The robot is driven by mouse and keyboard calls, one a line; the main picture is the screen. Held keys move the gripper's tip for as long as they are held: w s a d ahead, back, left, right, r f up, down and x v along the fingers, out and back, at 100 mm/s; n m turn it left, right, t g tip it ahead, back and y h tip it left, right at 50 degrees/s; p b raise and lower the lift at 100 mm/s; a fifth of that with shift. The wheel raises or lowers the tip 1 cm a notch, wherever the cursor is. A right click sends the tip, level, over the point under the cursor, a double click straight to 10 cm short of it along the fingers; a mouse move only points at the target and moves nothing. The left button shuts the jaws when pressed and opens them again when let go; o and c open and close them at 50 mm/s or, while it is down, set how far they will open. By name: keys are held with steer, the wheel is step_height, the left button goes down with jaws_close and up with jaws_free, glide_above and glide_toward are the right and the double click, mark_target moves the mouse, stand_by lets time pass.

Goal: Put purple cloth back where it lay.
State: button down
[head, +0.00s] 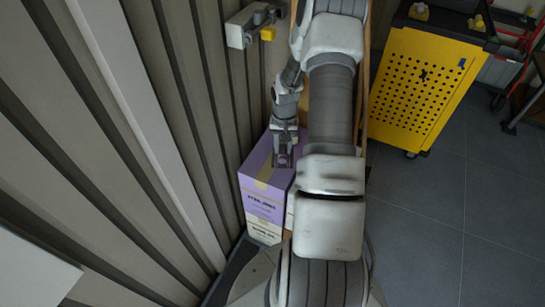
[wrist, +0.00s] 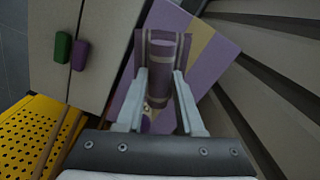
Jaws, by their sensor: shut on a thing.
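My gripper (wrist: 161,85) is shut on a rolled purple cloth (wrist: 161,62) with darker bands, which stands between the two fingers in the wrist view. In the head view my gripper (head: 283,155) points down over the top of a purple and cream box (head: 264,208). The box's purple top with a yellow stripe also shows behind the cloth in the wrist view (wrist: 214,62). I cannot tell whether the cloth touches the box top. In the head view the cloth is small and hard to make out at the fingertips.
A ribbed wall (head: 150,130) runs close along the left of the box. A yellow perforated cart (head: 415,90) stands at the right. Dark tiled floor (head: 430,210) is clear there.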

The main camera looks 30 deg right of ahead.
steer(key=w+a+f, duration=0.2)
steer(key=w, duration=0.1)
steer(key=shift+w+f, duration=0.15)
steer(key=shift+f, duration=0.1)
steer(key=shift+f+b, duration=0.45)
steer(key=shift+f, duration=1.4)
steer(key=shift+f, duration=0.25)
steer(key=c, duration=0.5)
jaws_free()
steer(key=shift+r, duration=0.1)
steer(key=shift+c, duration=0.2)
steer(key=shift+r, duration=0.15)
step_height(320, 180, up, 12)
steer(key=shift+p, duration=0.85)
